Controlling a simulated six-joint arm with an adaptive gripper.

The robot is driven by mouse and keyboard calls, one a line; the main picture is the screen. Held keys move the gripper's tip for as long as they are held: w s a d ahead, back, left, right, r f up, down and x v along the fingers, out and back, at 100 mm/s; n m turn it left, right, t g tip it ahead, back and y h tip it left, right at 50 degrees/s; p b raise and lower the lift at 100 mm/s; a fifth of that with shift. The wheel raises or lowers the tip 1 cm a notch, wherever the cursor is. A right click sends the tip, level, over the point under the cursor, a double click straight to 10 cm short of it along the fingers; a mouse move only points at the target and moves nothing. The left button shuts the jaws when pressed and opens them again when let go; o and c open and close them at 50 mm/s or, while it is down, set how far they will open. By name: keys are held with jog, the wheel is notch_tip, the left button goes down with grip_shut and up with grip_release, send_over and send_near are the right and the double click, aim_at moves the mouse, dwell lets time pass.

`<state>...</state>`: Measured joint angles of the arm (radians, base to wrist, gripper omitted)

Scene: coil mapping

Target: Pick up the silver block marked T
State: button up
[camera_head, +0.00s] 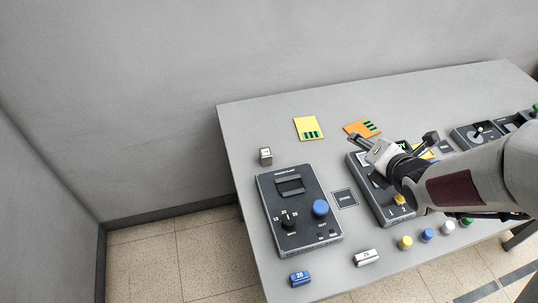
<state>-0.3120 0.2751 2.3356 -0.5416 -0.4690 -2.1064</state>
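A small silver block (265,157) with a pale top and a dark mark stands upright at the left of the table, behind the large dark panel. The mark is too small to read for sure. My gripper (394,138) is over the middle of the table, well to the right of the block. Its two fingers are spread apart with nothing seen between them, and it does not touch the block. My arm comes in from the right edge and hides part of a second panel.
A dark panel (299,212) with a blue knob stands in front of the silver block. A yellow card (308,127) and an orange card (357,127) lie farther back. A blue cylinder (300,279), a white-silver piece (366,257) and several coloured knobs line the front edge. The left back is clear.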

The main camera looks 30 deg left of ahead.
jog(key=s+a+f+n+g+y, duration=0.2)
jog(key=a+f+n+y, duration=0.1)
jog(key=a+f+n, duration=0.45)
jog(key=n+g+y, duration=0.2)
jog(key=n+y, duration=0.1)
jog(key=n, duration=0.3)
send_near(277, 170)
jog(key=w+a+r, duration=0.2)
jog(key=shift+r, duration=0.4)
jog(key=shift+s+a+f+n, duration=0.15)
jog(key=shift+s+a+n, duration=0.2)
jog(key=shift+n, duration=0.1)
jog(key=shift+x, duration=3.35)
jog(key=shift+w, duration=0.1)
